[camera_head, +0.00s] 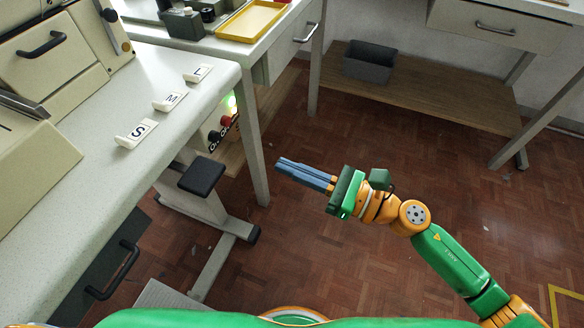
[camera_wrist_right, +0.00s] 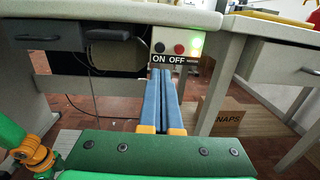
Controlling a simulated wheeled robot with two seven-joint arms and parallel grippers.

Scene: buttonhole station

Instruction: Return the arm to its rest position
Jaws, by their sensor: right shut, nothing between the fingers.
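My right arm reaches in from the lower right in the head view, in green and orange. Its gripper (camera_head: 306,174) has blue fingers laid together, shut and empty, over the open floor to the right of the sewing table. In the right wrist view the shut fingers (camera_wrist_right: 161,100) point toward the switch box (camera_wrist_right: 177,52), which carries ON and OFF labels and a lit green lamp. The fingertips appear just below the box and apart from it. My left gripper does not show in the head view.
A yellow tray (camera_head: 252,20) sits on the back table. A grey bin (camera_head: 369,62) rests on a low shelf. Floor around my right arm is clear.

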